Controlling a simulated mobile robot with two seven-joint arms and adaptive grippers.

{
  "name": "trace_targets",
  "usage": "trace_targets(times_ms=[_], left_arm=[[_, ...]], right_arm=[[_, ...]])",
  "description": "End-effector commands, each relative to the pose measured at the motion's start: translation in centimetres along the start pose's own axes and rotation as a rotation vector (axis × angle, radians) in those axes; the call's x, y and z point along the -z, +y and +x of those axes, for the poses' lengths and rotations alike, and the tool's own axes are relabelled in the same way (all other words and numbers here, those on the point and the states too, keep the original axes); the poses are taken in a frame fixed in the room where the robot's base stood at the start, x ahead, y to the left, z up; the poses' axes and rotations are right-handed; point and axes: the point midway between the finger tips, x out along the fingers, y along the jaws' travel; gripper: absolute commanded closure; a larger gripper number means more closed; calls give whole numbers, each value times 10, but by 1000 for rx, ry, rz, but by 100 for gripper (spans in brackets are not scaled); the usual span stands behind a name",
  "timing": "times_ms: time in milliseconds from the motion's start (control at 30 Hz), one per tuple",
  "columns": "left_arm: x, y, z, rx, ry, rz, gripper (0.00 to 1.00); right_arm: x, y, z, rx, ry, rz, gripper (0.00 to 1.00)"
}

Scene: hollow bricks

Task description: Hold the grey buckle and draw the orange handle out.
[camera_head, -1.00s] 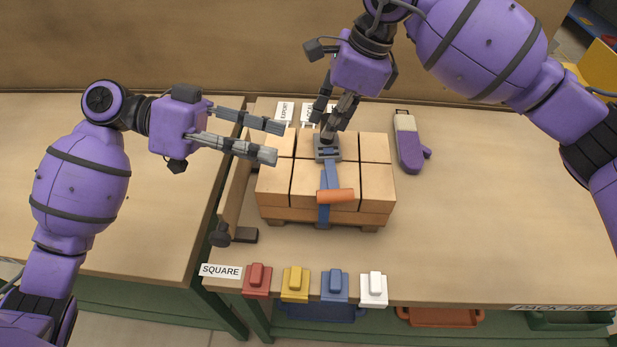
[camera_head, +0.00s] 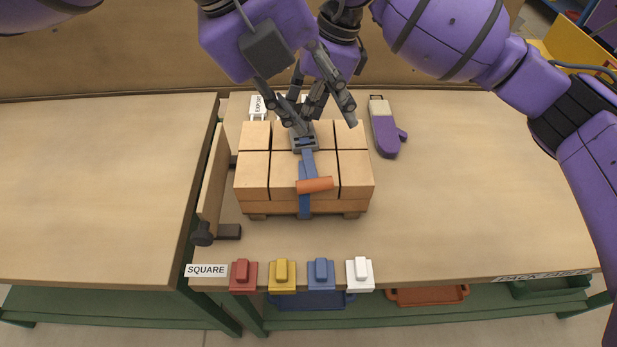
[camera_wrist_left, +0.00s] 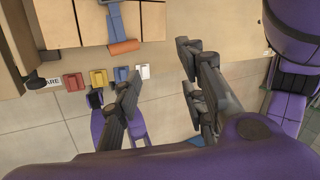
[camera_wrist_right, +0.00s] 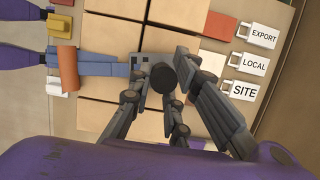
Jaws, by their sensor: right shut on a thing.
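The grey buckle (camera_head: 304,143) sits on top of the brick stack, on a blue strap (camera_head: 307,167); it also shows in the right wrist view (camera_wrist_right: 140,68). My right gripper (camera_head: 306,112) is shut on the buckle from above. The orange handle (camera_head: 314,185) lies across the strap at the front edge of the stack. It also shows in the left wrist view (camera_wrist_left: 124,47) and the right wrist view (camera_wrist_right: 68,68). My left gripper (camera_head: 322,122) is open and empty, above the stack, and overlaps the right gripper in the head view. It is apart from the handle.
The hollow bricks (camera_head: 255,170) stand on a small pallet, with an upright board (camera_head: 214,180) to their left. A purple mitt (camera_head: 385,130) lies to the right. Red, yellow, blue and white blocks (camera_head: 320,273) line the front edge. The right of the table is clear.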

Motion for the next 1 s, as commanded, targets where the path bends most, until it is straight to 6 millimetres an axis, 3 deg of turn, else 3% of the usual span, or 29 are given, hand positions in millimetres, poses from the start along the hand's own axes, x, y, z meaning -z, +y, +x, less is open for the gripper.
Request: trace_targets(times_ms=[233,467,600,800,1000], left_arm=[[-9,39,0,-127,-138,653,62],[1,78,18,-194,-97,1196,62],[11,82,29,-182,-69,1476,62],[12,74,30,-168,-77,1701,62],[11,74,41,-170,-69,1750,62]], right_arm=[[1,0,1,-1,2,1,100],[1,0,1,-1,2,1,100],[1,0,1,-1,2,1,100],[1,0,1,-1,2,0,100],[1,0,1,-1,2,1,100]])
